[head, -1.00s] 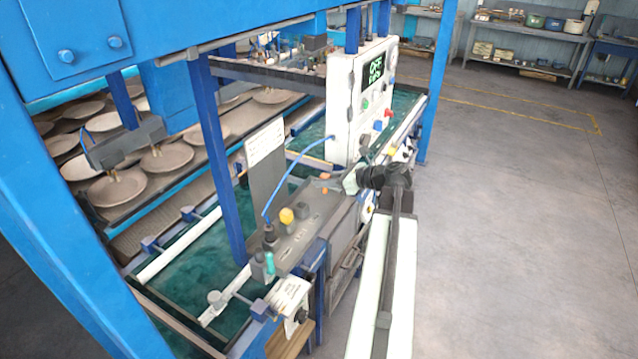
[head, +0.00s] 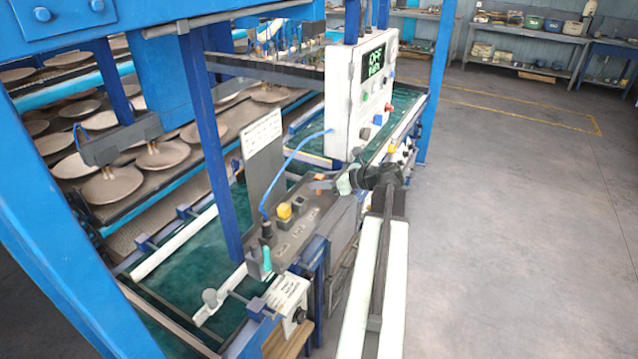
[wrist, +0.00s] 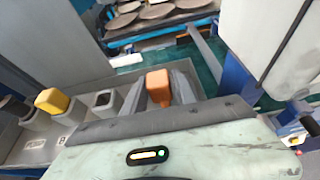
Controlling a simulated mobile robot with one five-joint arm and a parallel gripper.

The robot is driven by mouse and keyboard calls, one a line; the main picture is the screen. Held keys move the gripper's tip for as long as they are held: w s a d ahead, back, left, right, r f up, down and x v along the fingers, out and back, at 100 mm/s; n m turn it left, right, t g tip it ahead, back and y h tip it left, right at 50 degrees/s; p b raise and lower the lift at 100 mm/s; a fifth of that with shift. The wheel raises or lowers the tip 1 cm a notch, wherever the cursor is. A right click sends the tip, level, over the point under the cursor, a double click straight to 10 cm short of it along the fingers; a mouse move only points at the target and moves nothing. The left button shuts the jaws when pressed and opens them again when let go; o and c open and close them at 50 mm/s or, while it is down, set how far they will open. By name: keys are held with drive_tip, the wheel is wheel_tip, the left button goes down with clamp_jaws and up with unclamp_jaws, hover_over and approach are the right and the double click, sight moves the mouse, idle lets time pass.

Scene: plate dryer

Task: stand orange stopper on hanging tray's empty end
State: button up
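The orange stopper (wrist: 158,86) sits between my two grey fingers in the wrist view, with no clear gap on either side. My gripper (wrist: 158,95) looks shut on it. In the head view, my gripper (head: 322,185) is at the right end of the grey hanging tray (head: 300,236), and the stopper is mostly hidden there. A yellow stopper (head: 284,211) stands on the tray; it also shows at the left of the wrist view (wrist: 52,101). Between it and my fingers is a grey holder with a dark opening (wrist: 104,99). I cannot tell whether the orange stopper touches the tray.
A white control box (head: 357,103) with a lit display stands behind my gripper. A grey upright plate (head: 262,160) and a blue hose (head: 287,168) rise behind the tray. A blue post (head: 212,150) stands at left. Open floor (head: 510,220) lies to the right.

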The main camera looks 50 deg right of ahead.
drive_tip(key=shift+o, duration=0.6)
drive_tip(key=shift+r, duration=0.1)
drive_tip(key=shift+s+r+p, duration=0.1)
drive_tip(key=shift+r+p, duration=0.15)
drive_tip(key=shift+p, duration=0.1)
drive_tip(key=p+v, duration=0.4)
drive_tip(key=v, duration=0.7)
drive_tip(key=shift+s+d, duration=0.2)
drive_tip(key=shift+s, duration=0.15)
